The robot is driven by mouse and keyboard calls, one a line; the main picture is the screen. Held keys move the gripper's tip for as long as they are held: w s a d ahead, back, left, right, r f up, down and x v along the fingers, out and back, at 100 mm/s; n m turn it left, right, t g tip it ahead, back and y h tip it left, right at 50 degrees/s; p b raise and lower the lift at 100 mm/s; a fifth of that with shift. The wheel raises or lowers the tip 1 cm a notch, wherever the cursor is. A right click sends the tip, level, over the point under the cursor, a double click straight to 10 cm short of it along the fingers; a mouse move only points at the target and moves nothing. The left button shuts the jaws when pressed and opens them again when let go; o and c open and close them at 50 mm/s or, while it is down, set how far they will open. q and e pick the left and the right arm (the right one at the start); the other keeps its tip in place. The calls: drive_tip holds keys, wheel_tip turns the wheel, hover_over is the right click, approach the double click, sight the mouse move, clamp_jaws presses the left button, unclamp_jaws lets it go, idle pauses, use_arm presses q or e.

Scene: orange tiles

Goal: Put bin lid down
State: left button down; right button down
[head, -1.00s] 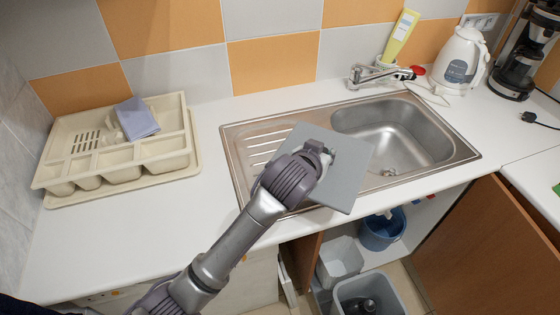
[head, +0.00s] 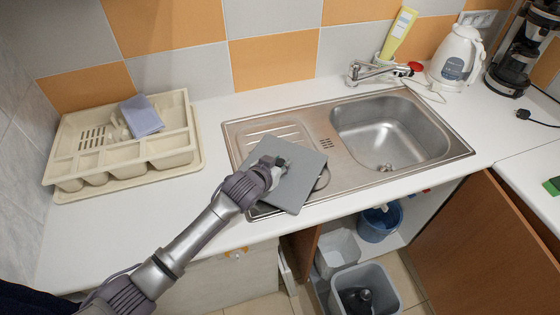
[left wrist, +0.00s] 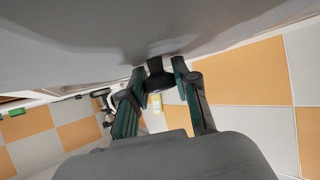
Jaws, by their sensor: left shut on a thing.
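The bin lid (head: 303,182) is a flat grey square over the left, ribbed part of the sink unit, near the counter's front edge. My left gripper (head: 274,168) is shut on the lid at its upper left. In the left wrist view the gripper's fingers (left wrist: 163,76) meet at the lid's grey surface (left wrist: 90,40), which fills the top. I cannot tell whether the lid touches the drainboard. A grey open bin (head: 393,274) stands in the cabinet below with a dark object inside. My right gripper is not in view.
A metal sink (head: 425,130) with a tap (head: 378,68) lies right of the lid. A beige cutlery tray (head: 85,130) with a blue-grey cloth (head: 142,116) is at left. A white kettle (head: 455,60) stands at back right. White counter (head: 215,135) is free between tray and sink.

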use_arm(q)
drive_tip(key=c, duration=0.9)
unclamp_jaws()
drive_tip(key=shift+f, duration=0.1)
drive_tip(key=shift+o, duration=0.2)
drive_tip(key=shift+r, duration=0.2)
drive_tip(key=b+v, duration=0.1)
drive_tip(key=v, duration=1.1)
drive_tip(key=shift+s+f, duration=0.1)
drive_tip(key=shift+f, duration=0.05)
